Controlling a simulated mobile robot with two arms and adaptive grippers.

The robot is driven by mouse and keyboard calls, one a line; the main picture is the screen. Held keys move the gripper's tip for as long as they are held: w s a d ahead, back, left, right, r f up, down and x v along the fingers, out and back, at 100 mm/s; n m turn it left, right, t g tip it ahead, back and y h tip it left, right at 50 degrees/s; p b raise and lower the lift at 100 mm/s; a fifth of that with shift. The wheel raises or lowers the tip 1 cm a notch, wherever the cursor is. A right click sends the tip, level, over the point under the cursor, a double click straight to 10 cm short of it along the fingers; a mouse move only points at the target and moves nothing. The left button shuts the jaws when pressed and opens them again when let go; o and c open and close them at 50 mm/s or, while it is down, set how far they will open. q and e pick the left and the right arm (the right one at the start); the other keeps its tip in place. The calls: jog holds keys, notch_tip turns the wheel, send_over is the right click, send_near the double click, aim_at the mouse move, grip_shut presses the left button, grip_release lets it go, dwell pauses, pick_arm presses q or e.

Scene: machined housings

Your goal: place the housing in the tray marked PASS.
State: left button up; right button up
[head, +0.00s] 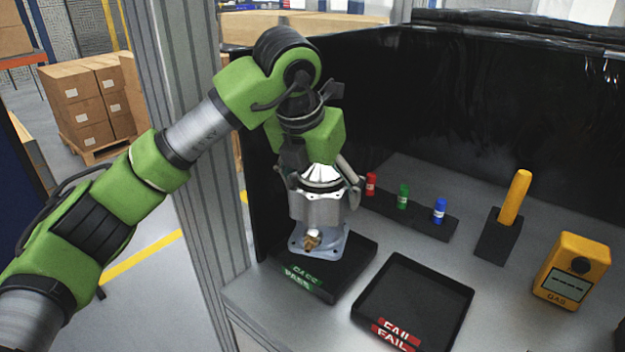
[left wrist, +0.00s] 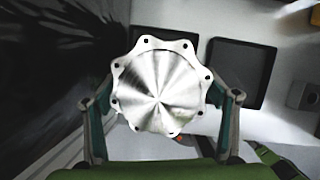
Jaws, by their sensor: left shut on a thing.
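The housing (head: 318,212) is a silvery machined body with a square base flange and a brass fitting low on its front. My left gripper (head: 319,188) is shut on its upper part and holds it upright over the black tray marked PASS (head: 347,278). Whether the base touches the tray floor I cannot tell. In the left wrist view the housing's round scalloped top (left wrist: 160,88) sits between the two fingers and hides much of what lies below. The tray marked FAIL (head: 452,300) is empty, to the right of the PASS tray. My right gripper is not in view.
Behind the trays stands a black rack (head: 420,218) with red, green and blue small cylinders. A yellow-handled tool in a black holder (head: 498,238) and a yellow gas meter (head: 572,270) stand at right. Black curtains (head: 470,110) close the back and left side.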

aim_at(313, 165)
pick_arm(q)
jog(key=w+f, duration=0.1)
jog(key=w+f+p, duration=0.1)
jog(key=f, duration=0.1)
jog(key=shift+w+d, duration=0.25)
jog(key=shift+d, duration=0.15)
jog(key=shift+w+d+f+p, duration=0.15)
jog(key=shift+w+f+p, duration=0.25)
jog(key=shift+w+f, duration=0.2)
notch_tip(313, 165, down, 3)
jog(key=shift+w+r+p, duration=0.1)
jog(key=shift+p, duration=0.9)
jog(key=shift+f, duration=0.4)
jog(key=o, duration=2.1)
jog(key=shift+f, duration=0.2)
jog(key=shift+s, duration=0.2)
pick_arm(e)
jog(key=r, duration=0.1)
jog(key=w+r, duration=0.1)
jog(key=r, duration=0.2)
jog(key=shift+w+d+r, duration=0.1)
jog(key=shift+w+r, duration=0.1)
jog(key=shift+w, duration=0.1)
pick_arm(q)
jog(key=shift+r, duration=0.1)
